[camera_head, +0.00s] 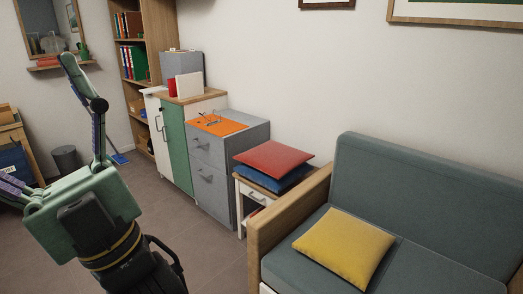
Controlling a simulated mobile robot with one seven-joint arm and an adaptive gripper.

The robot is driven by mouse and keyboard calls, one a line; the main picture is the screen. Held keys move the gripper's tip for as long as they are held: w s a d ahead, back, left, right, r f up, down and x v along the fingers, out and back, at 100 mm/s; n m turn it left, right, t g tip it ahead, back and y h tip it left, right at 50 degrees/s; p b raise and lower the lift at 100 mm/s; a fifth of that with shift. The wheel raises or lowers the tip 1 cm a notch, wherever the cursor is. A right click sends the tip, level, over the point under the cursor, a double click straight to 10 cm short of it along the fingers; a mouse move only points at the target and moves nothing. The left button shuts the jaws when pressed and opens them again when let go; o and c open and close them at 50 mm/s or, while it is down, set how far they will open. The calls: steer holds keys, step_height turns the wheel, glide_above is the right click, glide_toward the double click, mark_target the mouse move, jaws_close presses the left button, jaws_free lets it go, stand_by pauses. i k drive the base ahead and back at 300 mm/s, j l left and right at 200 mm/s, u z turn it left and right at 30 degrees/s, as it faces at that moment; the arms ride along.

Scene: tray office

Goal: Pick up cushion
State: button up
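A yellow cushion (345,247) lies flat on the seat of the grey-green sofa (425,205), near its left armrest. A red cushion (273,156) lies on a blue cushion (274,178), stacked on a small side table (246,190) left of the sofa. Most of the blue cushion is hidden under the red one. My arm rises at the left.
The sofa's wooden armrest (290,213) stands between the side table and the seat. A grey drawer cabinet (230,165) with an orange folder (221,125) and a green-doored cabinet (177,140) line the wall. A dark bin (66,160) stands farther back. The floor (215,262) before the cabinets looks clear.

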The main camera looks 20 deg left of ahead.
mark_target(272, 158)
steer(key=i+j+z, duration=0.3)
steer(key=i+j, duration=1.2)
